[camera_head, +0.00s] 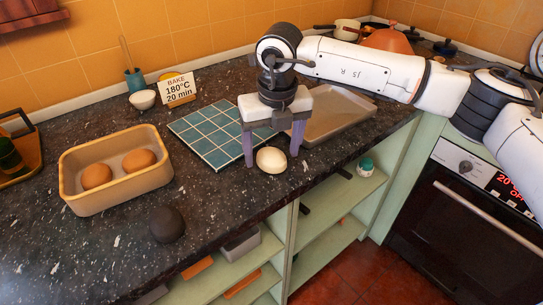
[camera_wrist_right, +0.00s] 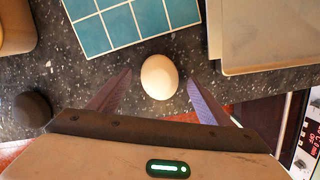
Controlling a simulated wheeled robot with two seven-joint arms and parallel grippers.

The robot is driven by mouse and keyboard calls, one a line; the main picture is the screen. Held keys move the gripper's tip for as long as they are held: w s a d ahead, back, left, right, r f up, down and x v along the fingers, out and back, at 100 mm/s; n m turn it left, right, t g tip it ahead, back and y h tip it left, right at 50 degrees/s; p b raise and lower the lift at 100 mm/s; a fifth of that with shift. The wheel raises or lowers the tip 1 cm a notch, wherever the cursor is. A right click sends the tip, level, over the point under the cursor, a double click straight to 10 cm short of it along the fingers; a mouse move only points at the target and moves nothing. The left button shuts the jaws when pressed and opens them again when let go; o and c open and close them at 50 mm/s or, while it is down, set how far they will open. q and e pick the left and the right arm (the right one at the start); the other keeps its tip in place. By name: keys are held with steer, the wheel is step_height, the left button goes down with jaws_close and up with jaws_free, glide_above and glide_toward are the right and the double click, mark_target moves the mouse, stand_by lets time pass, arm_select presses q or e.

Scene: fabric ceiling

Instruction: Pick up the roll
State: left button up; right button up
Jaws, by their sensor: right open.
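A pale, whitish roll (camera_head: 271,160) lies on the dark speckled counter near its front edge, in front of the blue tiled mat. It also shows in the right wrist view (camera_wrist_right: 159,78). My right gripper (camera_head: 272,155) points down over it and is open. Its two purple fingers stand on either side of the roll, with gaps visible on both sides in the wrist view. Two browner rolls (camera_head: 138,161) sit in a tan box (camera_head: 115,197) at the left. A dark round ball (camera_head: 166,225) lies on the counter in front of the box. My left gripper is not in view.
The blue tiled mat (camera_head: 205,137) lies just behind the roll. A grey baking tray (camera_head: 335,113) lies to its right. A sign reading BAKE 180°C 20 min (camera_head: 178,89) and a small white bowl (camera_head: 142,99) stand behind. The oven (camera_head: 455,220) is at the right.

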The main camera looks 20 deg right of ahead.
steer(key=shift+w+f, duration=0.1)
steer(key=shift+f, duration=0.25)
steer(key=c, duration=1.1)
steer(key=shift+r, duration=0.15)
